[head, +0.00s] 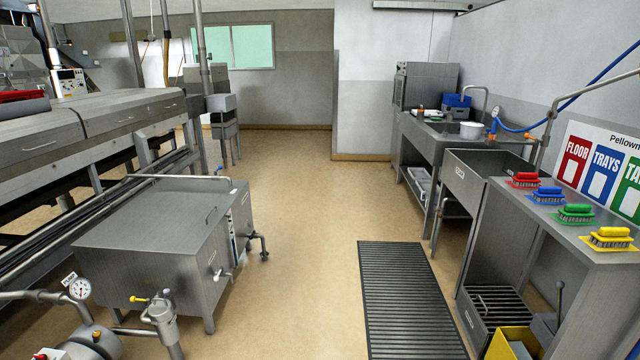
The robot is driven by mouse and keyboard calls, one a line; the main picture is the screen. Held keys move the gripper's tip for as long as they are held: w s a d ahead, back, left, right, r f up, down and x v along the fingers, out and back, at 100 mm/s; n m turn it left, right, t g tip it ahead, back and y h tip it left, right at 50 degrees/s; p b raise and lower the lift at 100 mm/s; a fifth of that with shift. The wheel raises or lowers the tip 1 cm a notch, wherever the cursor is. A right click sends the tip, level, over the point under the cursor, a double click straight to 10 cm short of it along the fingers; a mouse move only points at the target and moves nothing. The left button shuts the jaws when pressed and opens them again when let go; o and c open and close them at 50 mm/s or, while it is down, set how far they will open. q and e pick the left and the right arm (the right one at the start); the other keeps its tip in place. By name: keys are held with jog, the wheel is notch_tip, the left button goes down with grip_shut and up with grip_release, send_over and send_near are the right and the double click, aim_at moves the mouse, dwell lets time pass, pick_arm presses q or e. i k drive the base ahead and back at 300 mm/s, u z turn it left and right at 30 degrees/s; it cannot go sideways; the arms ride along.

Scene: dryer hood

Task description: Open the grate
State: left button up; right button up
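A dark slatted floor grate (408,298) lies flat in the tan floor in the middle right of the head view. It looks closed, with its long sides running away from me. Its near end reaches toward the bottom edge of the picture. A smaller slatted metal grate (499,303) lies on a low steel box at the lower right. Neither of my grippers shows in this view, so nothing is seen touching either grate.
A steel tank (150,258) with pipes and valves stands on the left. A steel sink (474,180) and a shelf with coloured brushes (574,213) line the right wall. A yellow bin (511,343) stands at lower right. The floor (300,210) between them is clear.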

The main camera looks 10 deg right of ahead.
aim_at(477, 313)
jog(key=z, duration=0.4)
jog(key=i, duration=1.45)
jog(key=z, duration=1.8)
jog(key=i, duration=1)
jog(key=z, duration=0.75)
